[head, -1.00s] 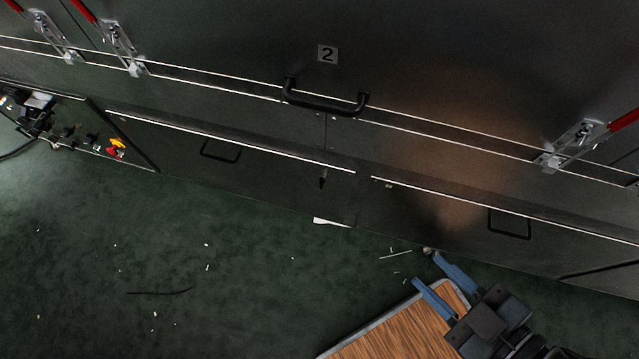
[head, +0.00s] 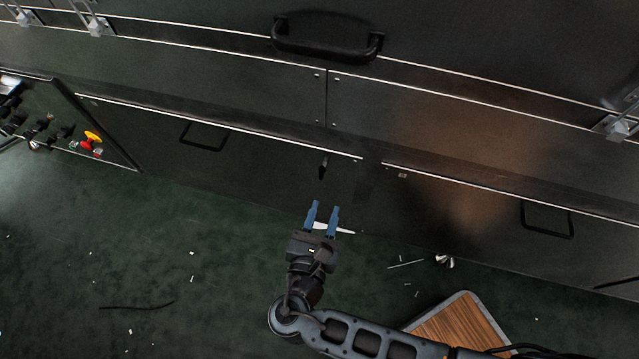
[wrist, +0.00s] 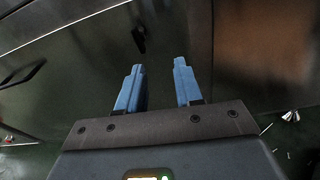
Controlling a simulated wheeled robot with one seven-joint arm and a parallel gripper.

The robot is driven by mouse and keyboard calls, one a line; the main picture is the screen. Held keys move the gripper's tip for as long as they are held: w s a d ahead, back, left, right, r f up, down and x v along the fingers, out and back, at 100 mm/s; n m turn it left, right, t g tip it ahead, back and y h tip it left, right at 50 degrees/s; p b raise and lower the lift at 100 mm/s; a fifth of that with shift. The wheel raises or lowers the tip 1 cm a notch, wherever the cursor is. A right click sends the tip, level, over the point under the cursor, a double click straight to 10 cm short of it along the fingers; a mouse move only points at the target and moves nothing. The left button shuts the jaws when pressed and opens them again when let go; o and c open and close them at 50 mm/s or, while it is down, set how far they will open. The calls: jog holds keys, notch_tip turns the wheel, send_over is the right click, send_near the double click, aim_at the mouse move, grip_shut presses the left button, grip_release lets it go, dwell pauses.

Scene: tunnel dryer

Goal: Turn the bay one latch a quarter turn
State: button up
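The latch is a small dark lever (head: 323,167) on the lower dark panel, just left of the seam between two lower panels. It hangs roughly upright, slightly tilted. It also shows in the wrist view (wrist: 139,38), ahead of my fingers and a little left of the gap between them. My gripper (head: 322,208) has two blue fingers, spread apart and empty, pointing up toward the latch from below in the head view. The fingertips look apart from the latch. No label for bay one is readable.
A black handle (head: 326,38) sits on the door above. Recessed pulls (head: 204,136) (head: 547,219) are on the lower panels. A yellow and red knob (head: 91,141) is at left. A wood-topped piece (head: 462,328) stands at lower right. Scraps litter the green floor.

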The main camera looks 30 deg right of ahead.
aim_at(321, 172)
jog(key=shift+n+t+h, duration=0.4)
jog(key=shift+t+h, duration=0.1)
jog(key=shift+h, duration=0.4)
jog(key=shift+w+d+r+b, duration=0.35)
jog(key=shift+w+d, duration=0.15)
jog(key=shift+w, duration=0.75)
jog(key=shift+w+d+r+b, duration=0.3)
jog(key=shift+w+d, duration=0.2)
jog(key=shift+w, duration=0.7)
jog(key=shift+w+d+r+b, duration=0.25)
jog(key=shift+w+d+r, duration=0.2)
jog(key=shift+w, duration=0.8)
grip_shut()
